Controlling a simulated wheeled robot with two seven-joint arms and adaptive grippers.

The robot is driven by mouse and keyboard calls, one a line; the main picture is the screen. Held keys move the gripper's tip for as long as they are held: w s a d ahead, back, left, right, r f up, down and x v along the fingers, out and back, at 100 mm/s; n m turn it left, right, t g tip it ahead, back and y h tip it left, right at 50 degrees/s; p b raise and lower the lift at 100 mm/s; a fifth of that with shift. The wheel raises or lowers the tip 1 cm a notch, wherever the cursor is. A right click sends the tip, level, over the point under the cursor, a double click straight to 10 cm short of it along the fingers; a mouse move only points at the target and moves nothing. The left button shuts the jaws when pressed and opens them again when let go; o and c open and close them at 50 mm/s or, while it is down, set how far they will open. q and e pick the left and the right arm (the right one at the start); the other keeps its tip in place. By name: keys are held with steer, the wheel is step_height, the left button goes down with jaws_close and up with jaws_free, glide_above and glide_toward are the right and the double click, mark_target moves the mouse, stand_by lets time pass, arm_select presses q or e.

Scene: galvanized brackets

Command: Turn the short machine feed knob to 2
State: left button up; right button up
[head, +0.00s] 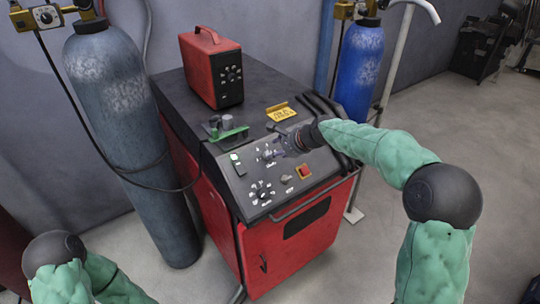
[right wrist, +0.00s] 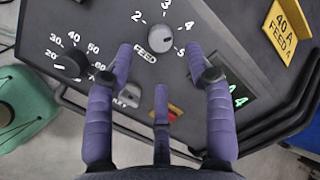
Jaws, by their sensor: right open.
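The feed knob (right wrist: 160,38) is a short grey round knob on the dark panel in the right wrist view, with the label FEED and printed numbers 2, 3, 4 and 5 around it. Its pointer is too small to read surely. In the head view it shows on the panel (head: 252,172) near my right gripper (head: 286,142). The right gripper (right wrist: 159,60) is open and empty, its purple fingers spread with the knob framed between and beyond the two outer tips. Contact with the knob cannot be told. My left gripper is out of view; only its arm shows at lower left.
A black numbered knob (right wrist: 70,64), a grey switch (right wrist: 129,96) and a red-and-yellow switch (head: 304,171) are close by on the panel. A yellow card (head: 281,112) stands behind. A red box (head: 211,68) sits on top.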

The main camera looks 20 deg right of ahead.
steer(key=b+x, duration=0.1)
steer(key=x, duration=0.4)
steer(key=shift+w+a+f, duration=0.15)
steer(key=shift+w+f, duration=0.15)
jaws_close()
